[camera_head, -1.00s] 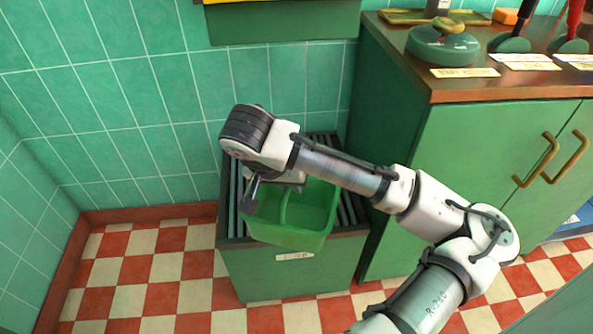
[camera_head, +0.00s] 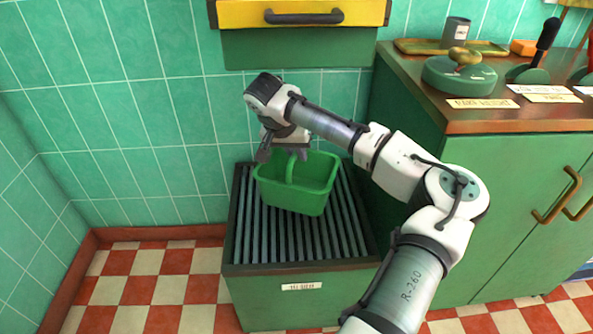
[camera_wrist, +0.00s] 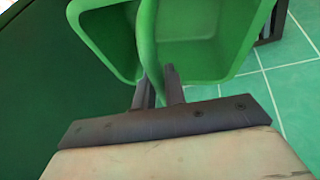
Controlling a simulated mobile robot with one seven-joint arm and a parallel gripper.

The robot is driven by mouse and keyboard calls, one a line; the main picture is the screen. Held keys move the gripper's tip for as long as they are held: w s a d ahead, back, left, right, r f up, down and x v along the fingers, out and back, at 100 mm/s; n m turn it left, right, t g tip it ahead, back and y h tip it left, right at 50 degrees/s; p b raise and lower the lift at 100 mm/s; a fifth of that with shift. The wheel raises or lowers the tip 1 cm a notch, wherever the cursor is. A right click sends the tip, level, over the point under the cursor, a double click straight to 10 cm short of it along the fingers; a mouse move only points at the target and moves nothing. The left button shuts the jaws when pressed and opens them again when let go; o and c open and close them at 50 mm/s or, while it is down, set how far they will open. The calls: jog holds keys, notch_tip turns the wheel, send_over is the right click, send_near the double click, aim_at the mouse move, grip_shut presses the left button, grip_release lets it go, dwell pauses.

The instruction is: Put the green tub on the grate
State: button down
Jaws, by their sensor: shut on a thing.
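The fingertips are partly hidden in the head view.
The grate tops a green cabinet with a small label (camera_head: 301,286). A taller green counter (camera_head: 490,190) stands close on the right, with a round green lidded weight (camera_head: 460,75) and levers on top. A yellow drawer (camera_head: 300,14) hangs on the wall above. The grate's front half is clear.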

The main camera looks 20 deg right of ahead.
jog(key=shift+w+d+f, duration=0.1)
jog(key=shift+w+d, duration=0.15)
jog(key=shift+w, duration=0.6)
notch_tip(320, 180, down, 6)
jog(key=shift+s+f+b, duration=0.1)
jog(key=shift+f+b, duration=0.15)
jog(key=shift+b, duration=0.6)
jog(key=shift+f, duration=0.25)
jog(key=c, duration=1.5)
grip_release()
jog(key=shift+o, duration=0.2)
jog(key=p+v, duration=0.1)
jog(key=v, duration=0.6)
jog(key=shift+r, duration=0.3)
jog(key=shift+a, duration=0.15)
